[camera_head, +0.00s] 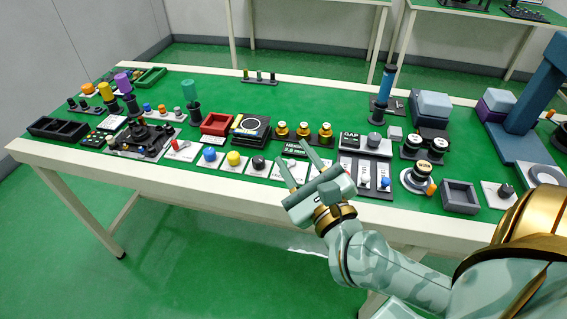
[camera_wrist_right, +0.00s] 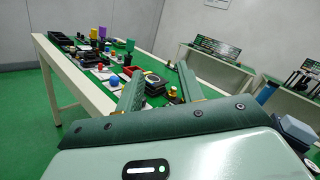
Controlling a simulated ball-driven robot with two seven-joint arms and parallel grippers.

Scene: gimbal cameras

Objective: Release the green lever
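The green lever (camera_head: 189,91) stands upright, a green cylindrical handle on a black base, left of centre on the table in the head view. What looks like its handle also shows in the right wrist view (camera_wrist_right: 130,45). My right gripper (camera_head: 292,152) is open and empty above the table's front edge, to the right of the lever and nearer the front, well apart from it. Its two spread fingers also show in the right wrist view (camera_wrist_right: 158,80). My left gripper is not in view.
A purple-handled lever (camera_head: 123,83) and a yellow one (camera_head: 106,91) stand to the left. A red tray (camera_head: 216,123) and a black box with a dial (camera_head: 250,127) lie right of the green lever. Buttons line the front edge. A blue-handled lever (camera_head: 386,83) stands farther right.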

